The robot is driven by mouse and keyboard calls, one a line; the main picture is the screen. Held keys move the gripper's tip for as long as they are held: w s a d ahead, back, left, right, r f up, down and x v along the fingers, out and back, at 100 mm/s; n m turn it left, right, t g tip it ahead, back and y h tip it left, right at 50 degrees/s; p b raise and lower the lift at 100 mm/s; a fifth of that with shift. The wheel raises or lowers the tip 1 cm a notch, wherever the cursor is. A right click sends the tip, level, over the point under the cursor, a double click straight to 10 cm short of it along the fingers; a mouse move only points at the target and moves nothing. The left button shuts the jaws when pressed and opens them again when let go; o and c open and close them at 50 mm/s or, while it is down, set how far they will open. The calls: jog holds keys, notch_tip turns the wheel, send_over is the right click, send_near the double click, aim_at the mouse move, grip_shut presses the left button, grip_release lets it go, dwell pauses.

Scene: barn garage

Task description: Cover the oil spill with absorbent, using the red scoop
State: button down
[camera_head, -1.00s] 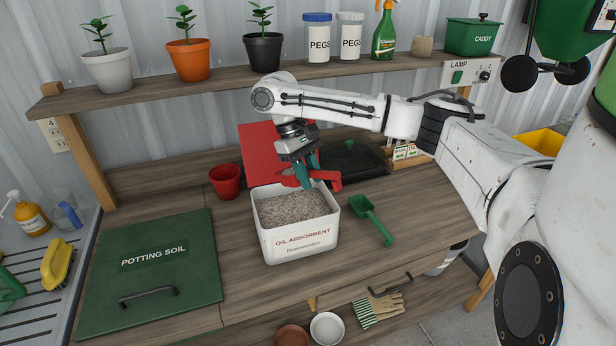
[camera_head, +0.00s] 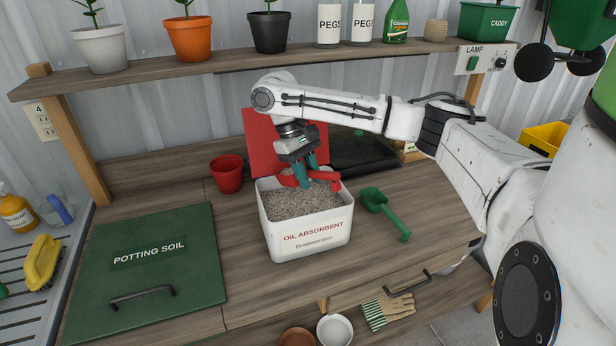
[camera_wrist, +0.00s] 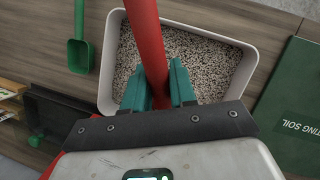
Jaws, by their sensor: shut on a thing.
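My gripper (camera_head: 305,178) is shut on the red scoop (camera_head: 322,178), just above the back of the white oil absorbent bin (camera_head: 308,238). In the wrist view the teal fingers (camera_wrist: 158,88) grip the red handle (camera_wrist: 147,40), which crosses over the bin. Grey speckled absorbent (camera_head: 300,203) fills much of the bin. I cannot tell whether the scoop touches it or carries any. The scoop's bowl is not clearly visible. No oil spill shows in these views.
A green scoop (camera_head: 386,212) lies right of the bin. A red pot (camera_head: 227,174) stands left of it, and the green potting soil lid (camera_head: 150,262) lies at the left. A red panel (camera_head: 262,140) stands behind. A shelf (camera_head: 270,66) with pots runs above.

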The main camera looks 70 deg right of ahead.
jog(key=shift+s+a+r+t+h+b, duration=0.15)
jog(key=shift+r+t+h+b, duration=0.4)
jog(key=shift+r+b, duration=0.55)
jog(key=shift+s+r+t+h+b, duration=0.1)
jog(key=shift+r+t+h+b, duration=0.15)
jog(key=shift+r+t+b, duration=0.8)
jog(key=shift+r+g, duration=0.2)
jog(key=shift+g, duration=0.1)
